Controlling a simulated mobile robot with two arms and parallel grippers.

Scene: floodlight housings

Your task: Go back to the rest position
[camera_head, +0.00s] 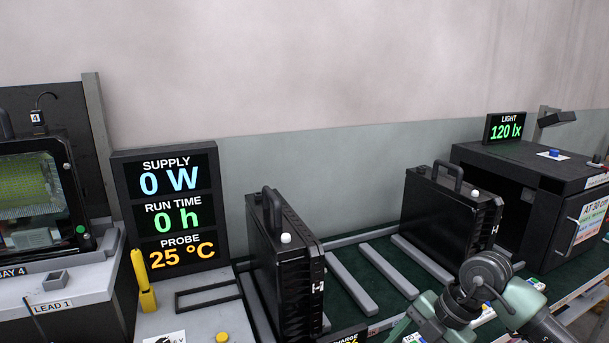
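Part of my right arm, with pale green links and a dark round joint, shows at the bottom right, in front of the bench. Its gripper is not visible in the frame. My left arm and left gripper are not in view. Two black floodlight housings with top handles stand upright on the bench: one (284,272) left of centre and one (446,219) further right. Each has a white knob on top and a letter H on its edge. No gripper is seen touching either.
A dark display panel (120,211) reads 0 W, 0 h and 25 °C. A yellow probe-like tool (145,285) stands before it. Grey rails (352,284) lie between the housings. A black box (540,184) stands at right under a 120 lx display (506,128).

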